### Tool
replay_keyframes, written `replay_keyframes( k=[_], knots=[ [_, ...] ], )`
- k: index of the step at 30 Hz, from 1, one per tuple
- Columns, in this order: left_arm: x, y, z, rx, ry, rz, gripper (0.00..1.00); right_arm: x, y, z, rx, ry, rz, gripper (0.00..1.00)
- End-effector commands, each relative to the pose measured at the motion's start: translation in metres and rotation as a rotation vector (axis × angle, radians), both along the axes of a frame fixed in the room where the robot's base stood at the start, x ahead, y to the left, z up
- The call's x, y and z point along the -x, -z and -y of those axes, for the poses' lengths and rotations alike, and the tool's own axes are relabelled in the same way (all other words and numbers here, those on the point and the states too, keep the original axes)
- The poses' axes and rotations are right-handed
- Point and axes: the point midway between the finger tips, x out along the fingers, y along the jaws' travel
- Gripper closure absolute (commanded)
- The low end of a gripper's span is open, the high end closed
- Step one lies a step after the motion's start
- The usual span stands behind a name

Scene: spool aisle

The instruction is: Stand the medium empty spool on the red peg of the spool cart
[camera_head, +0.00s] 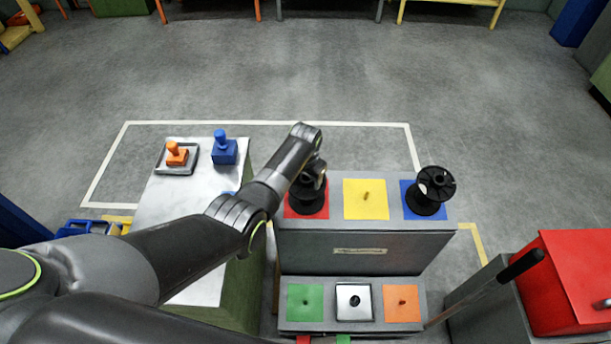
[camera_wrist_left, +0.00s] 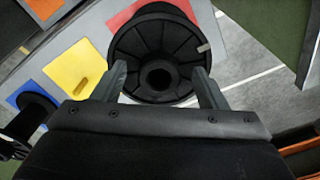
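A black empty spool (camera_head: 309,199) stands over the red square (camera_head: 290,211) on the spool cart's upper deck (camera_head: 340,181). In the left wrist view this spool (camera_wrist_left: 150,38) fills the middle, its round flange and centre hole facing the camera. The red peg is hidden by it. My left gripper (camera_head: 314,174) is right above the spool. In the wrist view its fingers (camera_wrist_left: 158,72) are wide apart, overlapping the flange's near edges; firm contact is not clear. My right gripper is not in view.
Another black spool (camera_head: 427,193) stands tilted-looking on the blue square. The yellow square's peg (camera_head: 366,196) is bare. Lower deck has green, white and orange squares. A table (camera_head: 180,215) with an orange and a blue object is left; a red box (camera_head: 570,280) is right.

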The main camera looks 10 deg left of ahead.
Motion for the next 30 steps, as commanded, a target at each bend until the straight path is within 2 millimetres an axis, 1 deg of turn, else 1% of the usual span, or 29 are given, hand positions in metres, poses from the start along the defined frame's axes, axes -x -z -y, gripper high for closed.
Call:
replay_keyframes(
  k=[6,11,16,23,30],
  knots=[
    [0.001,0.000,0.000,0.000,0.000,-0.002,0.34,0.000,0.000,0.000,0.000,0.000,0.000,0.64],
    [0.001,-0.010,0.001,0.000,0.000,0.001,0.34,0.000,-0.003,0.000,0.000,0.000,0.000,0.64],
    [0.006,-0.031,0.002,0.002,-0.001,0.001,0.34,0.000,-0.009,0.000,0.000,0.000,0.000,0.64],
    [0.011,-0.065,0.003,0.002,0.000,0.002,0.34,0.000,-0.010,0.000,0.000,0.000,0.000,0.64],
    [0.018,-0.106,0.004,0.001,0.000,0.004,0.34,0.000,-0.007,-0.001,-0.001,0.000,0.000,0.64]
  ],
)
